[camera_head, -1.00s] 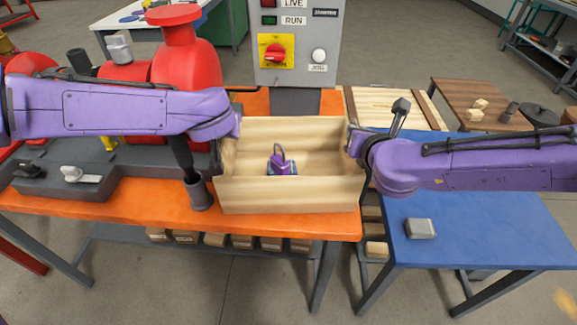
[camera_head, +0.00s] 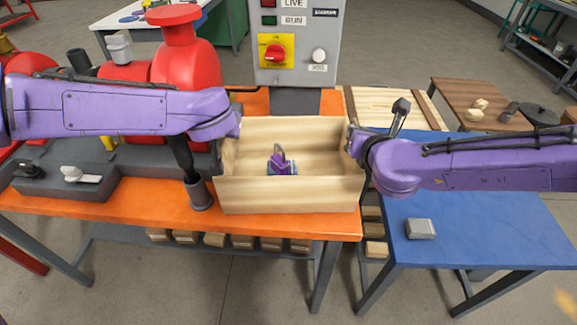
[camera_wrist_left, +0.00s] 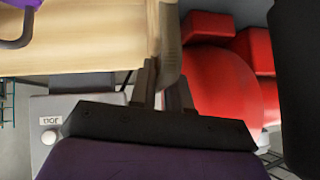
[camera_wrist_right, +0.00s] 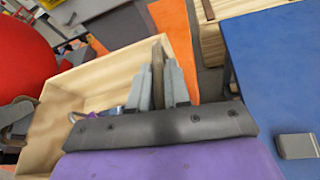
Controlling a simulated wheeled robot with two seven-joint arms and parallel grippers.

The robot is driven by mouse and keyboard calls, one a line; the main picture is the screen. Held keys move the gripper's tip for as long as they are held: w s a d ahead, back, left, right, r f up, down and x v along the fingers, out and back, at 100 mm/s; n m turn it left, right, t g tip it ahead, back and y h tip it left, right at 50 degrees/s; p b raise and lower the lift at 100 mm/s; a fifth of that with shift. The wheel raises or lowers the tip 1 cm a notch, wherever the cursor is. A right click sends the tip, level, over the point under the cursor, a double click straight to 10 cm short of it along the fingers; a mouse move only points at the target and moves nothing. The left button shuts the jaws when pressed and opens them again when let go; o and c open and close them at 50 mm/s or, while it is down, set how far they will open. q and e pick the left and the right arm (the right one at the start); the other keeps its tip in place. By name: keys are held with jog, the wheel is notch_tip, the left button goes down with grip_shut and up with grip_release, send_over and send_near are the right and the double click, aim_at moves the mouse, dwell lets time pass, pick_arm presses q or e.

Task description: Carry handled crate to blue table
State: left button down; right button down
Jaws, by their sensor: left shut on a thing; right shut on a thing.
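The handled crate (camera_head: 290,196) is an open box of pale wood at the right end of the orange table, in the middle of the head view. A purple padlock-like item (camera_head: 281,163) is inside it. My left gripper (camera_wrist_left: 165,90) is shut on the crate's left side. My right gripper (camera_wrist_right: 160,85) is shut on its right side, where the wrist view shows the fingers around the wall's edge. The blue table (camera_head: 470,228) stands to the right. Whether the crate touches the orange table beneath is hard to tell.
A small grey block (camera_head: 420,229) lies on the blue table's front left; bare blue surface surrounds it. A control box (camera_head: 297,45) stands behind the crate. Red pump parts (camera_head: 185,55) are at left. A pale slatted board (camera_head: 393,106) is behind the blue table's left end.

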pick_arm(q)
jog(key=shift+d+r, duration=0.1)
jog(key=shift+d, duration=0.1)
pick_arm(e)
jog(key=shift+a+r, duration=0.15)
